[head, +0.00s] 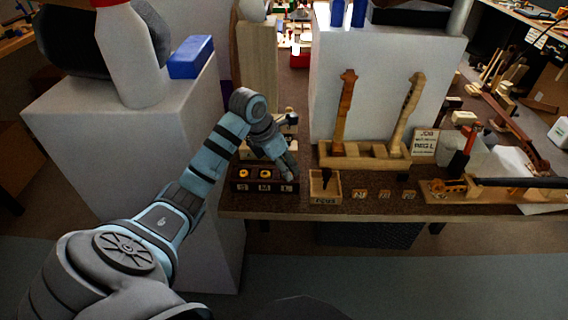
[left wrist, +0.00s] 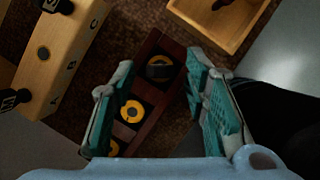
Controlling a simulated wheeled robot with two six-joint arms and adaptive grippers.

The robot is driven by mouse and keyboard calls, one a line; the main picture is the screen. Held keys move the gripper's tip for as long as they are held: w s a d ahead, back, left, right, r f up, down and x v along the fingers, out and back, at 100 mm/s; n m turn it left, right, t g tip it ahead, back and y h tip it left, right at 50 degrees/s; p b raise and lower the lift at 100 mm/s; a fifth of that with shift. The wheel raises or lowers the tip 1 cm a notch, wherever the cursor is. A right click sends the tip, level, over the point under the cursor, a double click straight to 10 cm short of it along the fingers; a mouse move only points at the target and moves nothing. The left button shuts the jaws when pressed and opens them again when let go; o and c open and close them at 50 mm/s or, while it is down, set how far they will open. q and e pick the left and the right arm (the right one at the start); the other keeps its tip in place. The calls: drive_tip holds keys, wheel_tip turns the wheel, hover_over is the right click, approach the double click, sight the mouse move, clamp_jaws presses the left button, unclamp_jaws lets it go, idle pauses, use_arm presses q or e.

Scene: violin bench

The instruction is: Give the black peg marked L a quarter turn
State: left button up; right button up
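The dark red-brown block (head: 264,187) lettered S, M and L lies at the front left of the bench. Its S and M places show yellow rings; the L place is mostly covered by my gripper in the head view. In the left wrist view the block (left wrist: 148,135) runs between my fingers, with a round black peg top (left wrist: 160,67) at its far end. No letter is legible on that top. My left gripper (left wrist: 160,60) is open, one finger either side of the block's far end, apart from the peg. In the head view my gripper (head: 287,168) points down at the L end.
A pale block (left wrist: 60,50) lettered A, B, C holds dark pegs beside the dark block. An open wooden box (head: 325,187) stands right of it. A rack (head: 365,157) holds two violin necks. A card (head: 425,142) reads JOB, PEG L. Small labelled pieces (head: 384,195) lie along the front.

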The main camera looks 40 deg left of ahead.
use_arm(q)
clamp_jaws()
drive_tip(key=shift+w+a+m+h+b, duration=0.15)
drive_tip(key=shift+m+h+b, duration=0.3)
drive_tip(key=shift+m, duration=0.65)
drive_tip(key=m+g+h, duration=0.1)
drive_tip(key=m, duration=0.1)
drive_tip(key=shift+m, duration=0.4)
drive_tip(key=m+g+h+b, duration=0.1)
drive_tip(key=m, duration=0.2)
drive_tip(key=shift+w+m, duration=0.15)
drive_tip(key=shift+m, duration=0.25)
drive_tip(key=shift+a+m+g, duration=0.1)
drive_tip(key=shift+m+g, duration=0.3)
drive_tip(key=shift+m, duration=0.2)
